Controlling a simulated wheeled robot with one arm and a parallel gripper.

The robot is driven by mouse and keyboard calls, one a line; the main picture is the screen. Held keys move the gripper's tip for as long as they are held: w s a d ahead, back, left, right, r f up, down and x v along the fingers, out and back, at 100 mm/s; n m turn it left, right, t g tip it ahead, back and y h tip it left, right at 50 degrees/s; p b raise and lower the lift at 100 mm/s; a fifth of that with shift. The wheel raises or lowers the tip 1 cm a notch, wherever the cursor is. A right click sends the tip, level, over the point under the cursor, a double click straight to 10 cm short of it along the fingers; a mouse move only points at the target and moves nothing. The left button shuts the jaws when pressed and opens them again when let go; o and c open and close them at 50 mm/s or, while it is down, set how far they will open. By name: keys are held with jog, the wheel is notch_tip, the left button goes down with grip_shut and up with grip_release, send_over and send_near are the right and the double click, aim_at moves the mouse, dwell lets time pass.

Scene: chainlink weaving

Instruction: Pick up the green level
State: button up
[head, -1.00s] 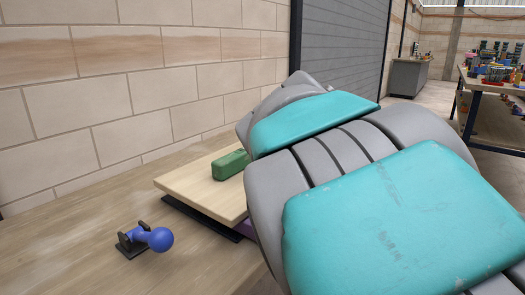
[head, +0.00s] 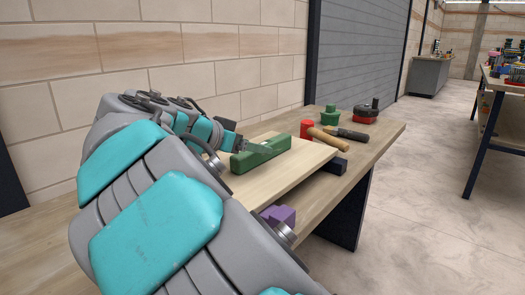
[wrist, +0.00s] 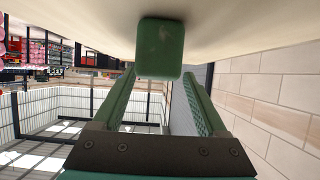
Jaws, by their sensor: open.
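The green level (head: 270,151) is a long green block lying on a pale wooden board (head: 283,172) in the head view. My gripper (head: 243,149) is low over the board at the level's left part, partly hidden by my own arm. In the wrist view the level (wrist: 160,47) shows end-on at the top middle, against the pale board. My open gripper (wrist: 157,78) has one green finger on each side below it. The level's near end sits between or just beyond the fingertips; I cannot tell which, nor whether they touch it.
A red cylinder (head: 306,129), a hammer with a wooden handle (head: 325,140), a dark-handled tool (head: 347,134), a green object (head: 330,115) and a red-black round item (head: 366,112) stand beyond the board. A purple block (head: 278,215) is below its near edge. A brick wall (head: 225,75) runs behind.

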aim_at(264, 144)
jog(key=x, duration=0.4)
jog(key=shift+d+p, duration=0.3)
jog(key=shift+p, duration=0.1)
grip_shut()
dwell(0.3)
